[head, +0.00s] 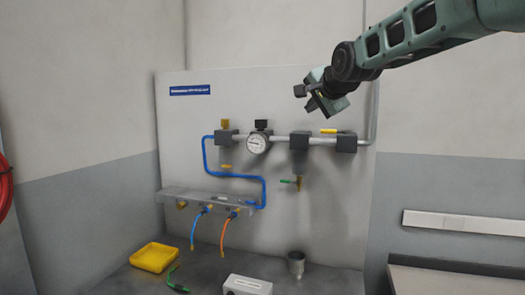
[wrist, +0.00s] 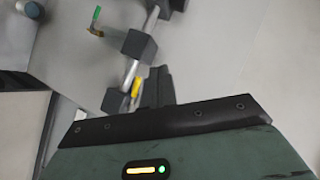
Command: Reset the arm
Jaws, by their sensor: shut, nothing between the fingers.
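My arm (head: 415,35) reaches in from the upper right of the head view. My gripper (head: 305,97) is at its end, in the air in front of the wall panel, above the right part of the pipe. It is shut and nothing shows in it. In the wrist view my gripper (wrist: 155,88) points toward the panel, with the pipe and its dark blocks beyond it. I cannot tell how far the gripper is from the panel.
The panel (head: 180,120) carries a pipe with a gauge (head: 257,143), a yellow-handled valve (head: 345,141) and a green-handled tap (head: 297,182). Below, the bench (head: 330,280) holds a yellow tray (head: 154,257), a metal cup (head: 296,264) and a white box (head: 247,285). A rail (head: 463,224) is at right.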

